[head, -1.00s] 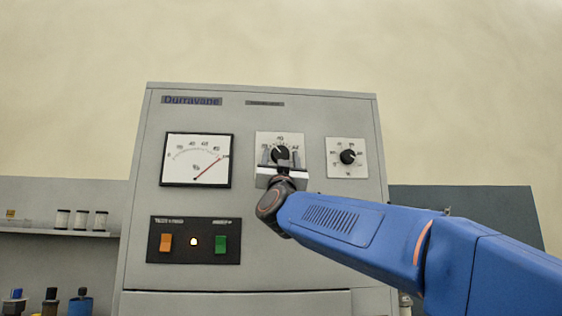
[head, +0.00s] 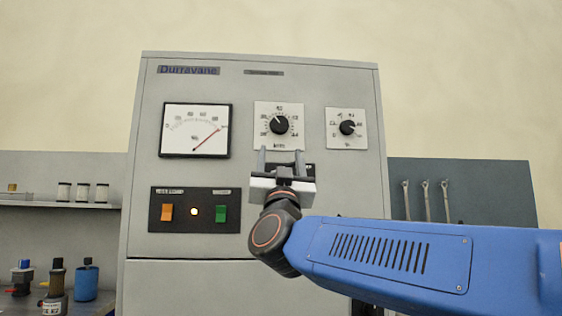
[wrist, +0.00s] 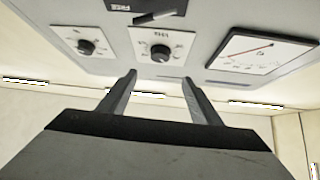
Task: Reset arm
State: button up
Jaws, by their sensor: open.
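My gripper (head: 281,160) is open and empty in the head view, its two fingers pointing up just below the middle black knob (head: 279,125). My blue arm reaches in from the lower right. In the wrist view my gripper (wrist: 159,82) shows its two fingers spread apart with nothing between them. The middle knob (wrist: 160,53) shows beyond them, clear of the fingers. The grey machine panel (head: 300,82) also bears a smaller right knob (head: 347,127) and a dial gauge (head: 195,130) with a red needle pointing up and right.
A black switch plate (head: 170,228) holds an orange switch (head: 167,212), a lit lamp (head: 194,211) and a green switch (head: 220,213). Bottles (head: 87,280) stand at the lower left. Wrenches (head: 426,200) hang on the right board. The space above the machine is clear.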

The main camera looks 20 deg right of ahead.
jog(key=shift+s+a+f, duration=0.1)
jog(key=shift+s+f, duration=0.35)
jog(key=shift+f, duration=0.1)
jog(key=shift+y, duration=0.3)
notch_tip(320, 180, down, 31)
jog(key=a+n+g+y, duration=0.2)
jog(key=n+g+y, duration=0.65)
jog(key=y, duration=0.25)
jog(key=s+d+f+m+g+h, duration=0.1)
jog(key=s+d+f+g, duration=0.2)
jog(key=s+f, duration=0.4)
jog(key=s+d+f+m+g+h, duration=0.1)
jog(key=s+d+f+g, duration=0.2)
jog(key=f, duration=1)
jog(key=s+d+f+m+g+h, duration=0.1)
jog(key=s+d+f+g, duration=0.2)
jog(key=s+f+g, duration=0.3)
jog(key=s+f, duration=0.5)
jog(key=s, duration=0.2)
jog(key=shift+s, duration=0.2)
jog(key=shift+m, duration=0.25)
